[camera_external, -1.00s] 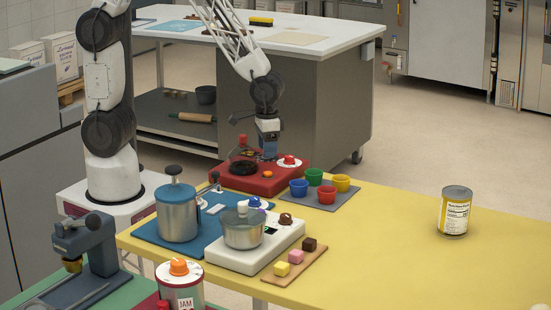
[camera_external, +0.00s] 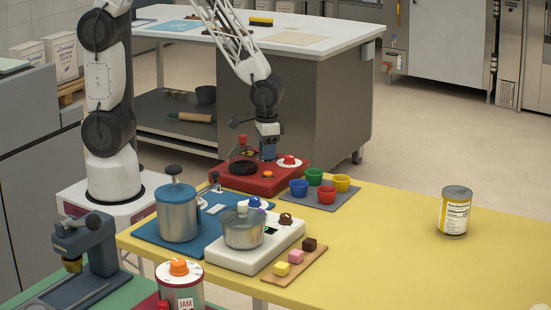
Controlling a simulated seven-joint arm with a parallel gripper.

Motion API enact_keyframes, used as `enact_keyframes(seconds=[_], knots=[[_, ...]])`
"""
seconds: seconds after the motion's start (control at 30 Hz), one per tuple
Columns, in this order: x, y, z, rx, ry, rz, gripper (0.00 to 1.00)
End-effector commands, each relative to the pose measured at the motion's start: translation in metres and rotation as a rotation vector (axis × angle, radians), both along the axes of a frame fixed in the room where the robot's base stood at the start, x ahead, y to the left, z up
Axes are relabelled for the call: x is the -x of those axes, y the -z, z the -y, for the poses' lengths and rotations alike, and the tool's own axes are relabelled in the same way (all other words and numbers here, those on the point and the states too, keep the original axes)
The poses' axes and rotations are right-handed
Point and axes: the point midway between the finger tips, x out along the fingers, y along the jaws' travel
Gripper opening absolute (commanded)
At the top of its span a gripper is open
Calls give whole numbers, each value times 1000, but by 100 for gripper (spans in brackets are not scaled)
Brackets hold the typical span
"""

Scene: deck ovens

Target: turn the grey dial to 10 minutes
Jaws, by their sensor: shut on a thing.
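My gripper (camera_external: 268,156) points down at the back of the red unit (camera_external: 225,181) on the far end of the yellow table. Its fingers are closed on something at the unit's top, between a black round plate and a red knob. This looks like the grey dial, but the fingers hide it, so its pointer and minute marks cannot be read.
The black plate (camera_external: 243,167) and the red knob on a white disc (camera_external: 289,161) flank my gripper. An orange button (camera_external: 268,174) is in front. Coloured cups (camera_external: 327,194) stand to the right. The table's right side is mostly clear around a can (camera_external: 455,212).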

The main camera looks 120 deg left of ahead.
Motion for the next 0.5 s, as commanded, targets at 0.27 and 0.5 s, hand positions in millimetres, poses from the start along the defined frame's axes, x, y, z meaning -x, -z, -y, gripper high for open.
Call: enact_keyframes(seconds=[0.27,0.5], knots=[[0,0,0,1,57,-1,12],[0,0,0,1,193,-1,12]])
